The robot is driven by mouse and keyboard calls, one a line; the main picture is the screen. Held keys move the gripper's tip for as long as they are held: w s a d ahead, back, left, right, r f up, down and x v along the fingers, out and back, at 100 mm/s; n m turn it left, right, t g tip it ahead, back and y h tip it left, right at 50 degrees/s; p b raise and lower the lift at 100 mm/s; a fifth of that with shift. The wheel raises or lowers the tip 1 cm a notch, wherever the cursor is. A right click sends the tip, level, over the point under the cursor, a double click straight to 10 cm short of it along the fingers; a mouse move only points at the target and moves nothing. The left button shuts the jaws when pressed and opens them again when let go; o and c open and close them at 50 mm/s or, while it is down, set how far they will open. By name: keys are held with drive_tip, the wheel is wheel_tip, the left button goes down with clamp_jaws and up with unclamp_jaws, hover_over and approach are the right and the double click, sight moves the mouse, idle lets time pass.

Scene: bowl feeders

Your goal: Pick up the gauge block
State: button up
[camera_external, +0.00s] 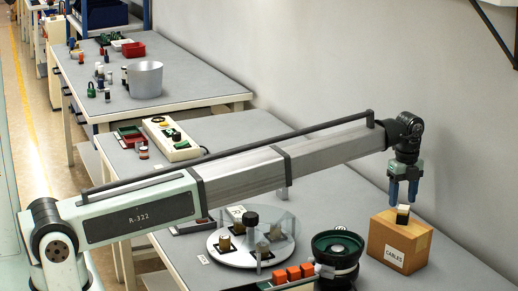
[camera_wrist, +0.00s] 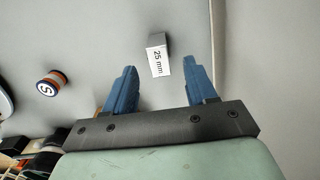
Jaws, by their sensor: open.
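The gauge block (camera_wrist: 158,58) is a small block with a white face marked "25 mm" and a dark grey side. In the wrist view it shows between the tips of my gripper (camera_wrist: 160,75), with space on both sides. In the external view my gripper (camera_external: 403,198) points down, its blue fingers apart, above a brown cardboard box labelled "CABLES" (camera_external: 393,246).
A round white platform (camera_external: 222,250) lies further left. A round striped piece marked "S" (camera_wrist: 52,84) shows left of the block. The wall is behind the bench.

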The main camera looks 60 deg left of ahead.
drive_tip(key=shift+f, duration=2.75)
drive_tip(key=shift+c, duration=0.2)
clamp_jaws()
